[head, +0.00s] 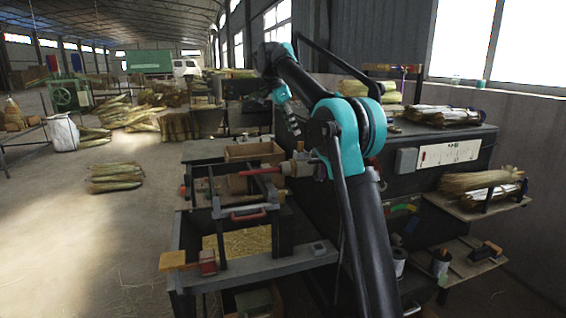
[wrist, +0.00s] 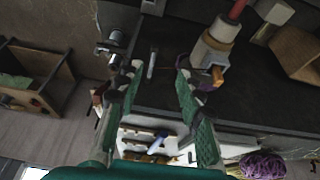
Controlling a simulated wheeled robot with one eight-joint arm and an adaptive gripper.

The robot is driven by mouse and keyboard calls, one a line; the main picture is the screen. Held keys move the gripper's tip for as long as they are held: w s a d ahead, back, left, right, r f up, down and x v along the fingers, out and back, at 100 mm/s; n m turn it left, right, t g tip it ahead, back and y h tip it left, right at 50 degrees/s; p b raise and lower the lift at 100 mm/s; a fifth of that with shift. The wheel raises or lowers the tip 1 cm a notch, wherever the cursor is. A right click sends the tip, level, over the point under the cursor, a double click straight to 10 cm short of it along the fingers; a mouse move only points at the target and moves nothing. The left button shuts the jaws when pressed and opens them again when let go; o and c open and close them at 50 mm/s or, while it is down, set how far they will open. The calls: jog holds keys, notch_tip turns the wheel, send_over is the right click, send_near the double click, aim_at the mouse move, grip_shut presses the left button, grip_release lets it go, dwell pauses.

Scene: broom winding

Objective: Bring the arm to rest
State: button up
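My arm rises from the bottom of the head view, bends at a teal joint and reaches back to the left. My gripper (head: 292,124) hangs from its far end, above the dark workbench machine, and points down. In the wrist view my gripper (wrist: 158,78) shows two green-padded fingers spread apart with nothing between them. Dark machine surface lies below the fingers, apart from them.
A winding machine (head: 300,168) with a red-tipped spindle stands close below my gripper. A red-handled bar (head: 247,215) crosses the bench front. Straw bundles (head: 440,116) lie on the machine top at right. Open floor (head: 80,240) lies at left.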

jog(key=s+d+f+n+t+y, duration=0.1)
jog(key=s+d+f+n, duration=0.3)
jog(key=s+d+f, duration=0.4)
jog(key=s+d+f+n+y, duration=0.1)
jog(key=s+d+f+n, duration=0.4)
jog(key=f, duration=0.6)
jog(key=s+d+f+n+t+y, duration=0.1)
jog(key=s+f+n, duration=0.1)
jog(key=s+f, duration=0.8)
jog(key=s+d+f+n+y, duration=0.1)
jog(key=s+f+n, duration=0.2)
jog(key=s+f, duration=0.7)
jog(key=s, duration=0.6)
jog(key=shift+s+d+f+t, duration=0.35)
jog(key=shift+s+t, duration=0.05)
